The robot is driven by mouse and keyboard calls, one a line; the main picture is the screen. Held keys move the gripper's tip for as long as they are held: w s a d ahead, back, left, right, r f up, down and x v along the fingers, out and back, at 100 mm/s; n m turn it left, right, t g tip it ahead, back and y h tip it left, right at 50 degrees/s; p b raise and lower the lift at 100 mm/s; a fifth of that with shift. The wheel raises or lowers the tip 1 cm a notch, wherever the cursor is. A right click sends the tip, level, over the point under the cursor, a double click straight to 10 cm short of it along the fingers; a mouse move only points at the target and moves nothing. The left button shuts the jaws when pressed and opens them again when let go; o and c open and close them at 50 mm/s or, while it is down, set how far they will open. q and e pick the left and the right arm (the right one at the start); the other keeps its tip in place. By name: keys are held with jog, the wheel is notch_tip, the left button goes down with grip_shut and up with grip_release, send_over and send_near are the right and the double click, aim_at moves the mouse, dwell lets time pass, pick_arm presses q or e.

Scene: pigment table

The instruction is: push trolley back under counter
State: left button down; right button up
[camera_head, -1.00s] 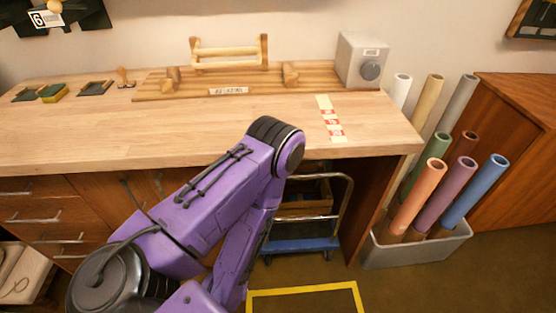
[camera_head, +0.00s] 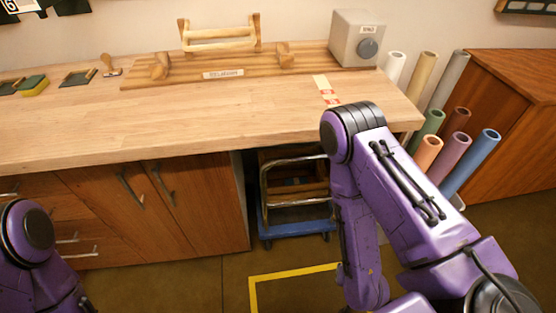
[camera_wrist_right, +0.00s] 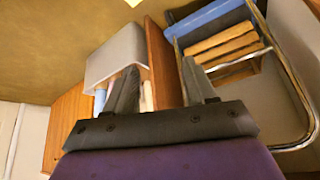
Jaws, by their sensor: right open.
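The trolley (camera_head: 290,229) has a blue deck, a chrome handle rail and a wooden crate on it. It stands in the open bay under the wooden counter (camera_head: 200,125), with its rail near the bay's front. The right wrist view shows the trolley's blue deck (camera_wrist_right: 205,18) and chrome rail at upper right. My right gripper (camera_wrist_right: 160,88) is open and empty, with the trolley to the right of its fingers in that view; in the head view my right arm hides it. My left arm is at the lower left, its gripper out of view.
A yellow floor outline (camera_head: 290,272) lies in front of the trolley. Coloured paper rolls (camera_head: 470,165) stand in a grey bin (camera_wrist_right: 115,52) right of the bay. The bay's wooden side panel (camera_wrist_right: 162,60) separates them. A wooden rack and grey box (camera_head: 355,40) sit on the counter.

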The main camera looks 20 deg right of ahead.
jog(key=w+m+t+b, duration=0.2)
jog(key=w+t+b, duration=0.1)
jog(key=w, duration=0.4)
jog(key=m+t+h+b, duration=0.1)
jog(key=m+t+b, duration=0.9)
jog(key=m, duration=0.1)
send_near(310, 157)
jog(key=x, duration=0.7)
jog(key=f+x, duration=0.1)
jog(key=x, duration=0.3)
jog(key=shift+d, duration=0.15)
pick_arm(q)
notch_tip(310, 157, down, 14)
jog(key=shift+f, duration=0.15)
pick_arm(e)
grip_shut()
jog(key=shift+s, duration=0.1)
